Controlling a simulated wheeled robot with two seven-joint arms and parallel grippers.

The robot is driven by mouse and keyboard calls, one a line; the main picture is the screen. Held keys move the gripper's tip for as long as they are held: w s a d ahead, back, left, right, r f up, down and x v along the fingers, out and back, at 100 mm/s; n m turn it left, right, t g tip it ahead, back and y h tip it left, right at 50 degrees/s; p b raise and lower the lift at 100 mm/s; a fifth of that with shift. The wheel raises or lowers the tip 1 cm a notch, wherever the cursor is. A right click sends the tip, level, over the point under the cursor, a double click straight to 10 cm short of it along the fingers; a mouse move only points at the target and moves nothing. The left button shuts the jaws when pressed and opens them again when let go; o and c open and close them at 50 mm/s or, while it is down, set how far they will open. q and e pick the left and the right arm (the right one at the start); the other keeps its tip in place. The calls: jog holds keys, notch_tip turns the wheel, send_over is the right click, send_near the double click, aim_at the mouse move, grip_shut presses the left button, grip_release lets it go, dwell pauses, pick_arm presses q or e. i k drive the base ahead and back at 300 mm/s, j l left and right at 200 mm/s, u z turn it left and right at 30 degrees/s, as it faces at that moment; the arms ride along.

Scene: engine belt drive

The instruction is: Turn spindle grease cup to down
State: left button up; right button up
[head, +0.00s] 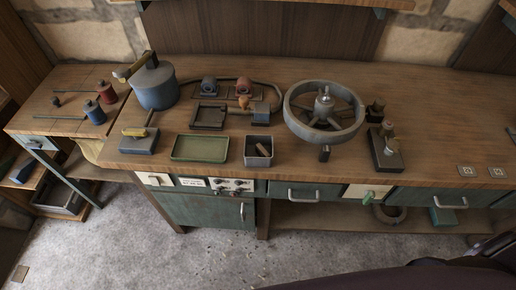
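A large grey flywheel (293,105) lies flat on the bench, right of centre, with a metal spindle hub (324,103) standing at its middle. A small dark fitting with a knob (375,110) stands just right of the wheel. A dark block (387,160) with brownish knobs on it stands in front of that fitting. I cannot tell for certain which part is the spindle grease cup, nor which way it is set. Neither of my grippers can be made out; only dark parts, likely of my body, show at the lower right.
A green tray (200,148), an open grey box (258,158) and a blue pot (155,88) stand on the wooden bench (440,110). A belt loop with pulleys lies behind the tray. The right bench top is mostly clear.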

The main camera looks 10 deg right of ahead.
aim_at(379, 105)
jog(key=z, duration=1.35)
